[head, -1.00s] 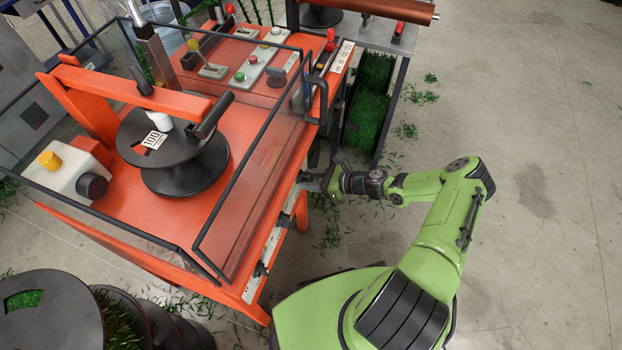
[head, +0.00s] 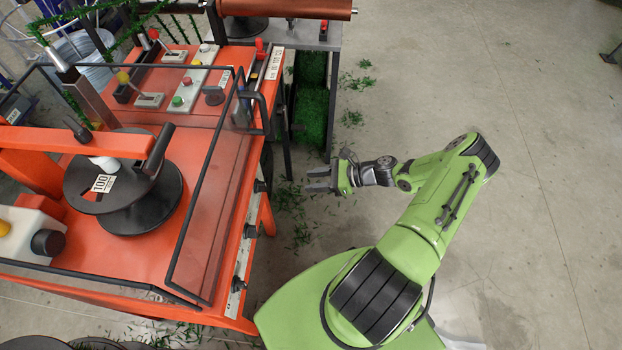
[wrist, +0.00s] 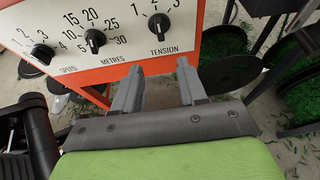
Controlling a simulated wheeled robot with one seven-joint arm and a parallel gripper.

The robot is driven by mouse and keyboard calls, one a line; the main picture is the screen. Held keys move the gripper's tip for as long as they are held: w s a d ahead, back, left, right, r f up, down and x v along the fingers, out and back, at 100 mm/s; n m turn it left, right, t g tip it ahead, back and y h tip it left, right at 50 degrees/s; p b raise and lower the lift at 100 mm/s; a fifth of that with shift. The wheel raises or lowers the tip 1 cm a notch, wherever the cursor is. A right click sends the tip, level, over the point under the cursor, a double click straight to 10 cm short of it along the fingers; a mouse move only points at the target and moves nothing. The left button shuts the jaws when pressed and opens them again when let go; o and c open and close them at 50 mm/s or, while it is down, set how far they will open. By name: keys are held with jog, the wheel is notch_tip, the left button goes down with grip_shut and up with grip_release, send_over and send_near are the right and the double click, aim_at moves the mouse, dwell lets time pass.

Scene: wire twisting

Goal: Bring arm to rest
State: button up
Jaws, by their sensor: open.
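My gripper (head: 318,180) is at the end of my green arm, to the right of the orange machine (head: 252,235) in the head view. Its two grey fingers point left at the machine's side, with a gap between fingertips and machine. In the wrist view my gripper (wrist: 158,82) is open, with nothing between the fingers. Ahead of it there is a white panel (wrist: 120,35) with black knobs marked speed, metres and tension. The fingertips sit just below the panel in that view, near the tension knob (wrist: 159,24).
A black spool (head: 130,215) marked 100 sits on the machine behind a clear guard with a black frame (head: 190,240). Green clippings (head: 298,225) lie on the floor by the machine. A bench (head: 300,38) stands beyond. The floor (head: 545,180) to the right is clear.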

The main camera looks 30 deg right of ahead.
jog(key=s+a+r+n+g+h+p, duration=0.1)
jog(key=a+r+n+g+h+p, duration=0.15)
jog(key=r+n, duration=0.45)
jog(key=s+a+r+n+g+h+p, duration=0.1)
jog(key=s+a+r+n+g+h, duration=0.2)
jog(key=r, duration=0.8)
jog(key=a+r+n+g+h+p, duration=0.1)
jog(key=r+n+g+h+p, duration=0.15)
jog(key=r+n, duration=0.55)
jog(key=s+a+r+n+t+h+p, duration=0.1)
jog(key=s+a+r+n+t+p, duration=0.1)
jog(key=s+r, duration=0.5)
jog(key=s+a+r+n+t+h+p, duration=0.1)
jog(key=s+a+r+n+t+h, duration=0.1)
jog(key=s+r+n, duration=0.3)
jog(key=s+a+r+t, duration=0.1)
jog(key=s+r, duration=0.2)
jog(key=r, duration=0.4)
jog(key=shift+s+a+r+t+p, duration=0.2)
jog(key=shift+s+r+t+p, duration=0.1)
jog(key=shift+r+p, duration=0.1)
jog(key=shift+c, duration=0.4)
